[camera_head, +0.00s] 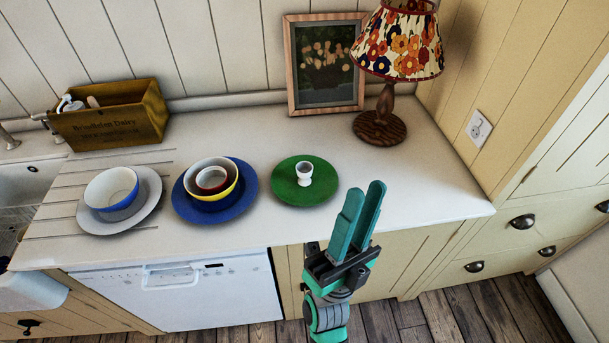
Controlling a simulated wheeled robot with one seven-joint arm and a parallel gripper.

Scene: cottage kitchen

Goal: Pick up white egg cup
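The white egg cup (304,175) stands upright on a green plate (287,192) on the white counter. It looks empty, with a dark hollow at the top. My gripper (363,196) is in front of the counter's front edge, to the right of the egg cup and nearer to me, apart from it. Its two teal fingers point up and slightly right. A narrow gap shows between the fingertips, and nothing is seen between them. How far apart the fingers are is hard to judge from this angle.
Left of the green plate stand a blue plate (243,205) with stacked bowls and a grey plate (147,215) with a blue-and-white bowl (111,187). A framed picture (325,65) and a lamp (381,125) stand behind. The counter's right part is clear.

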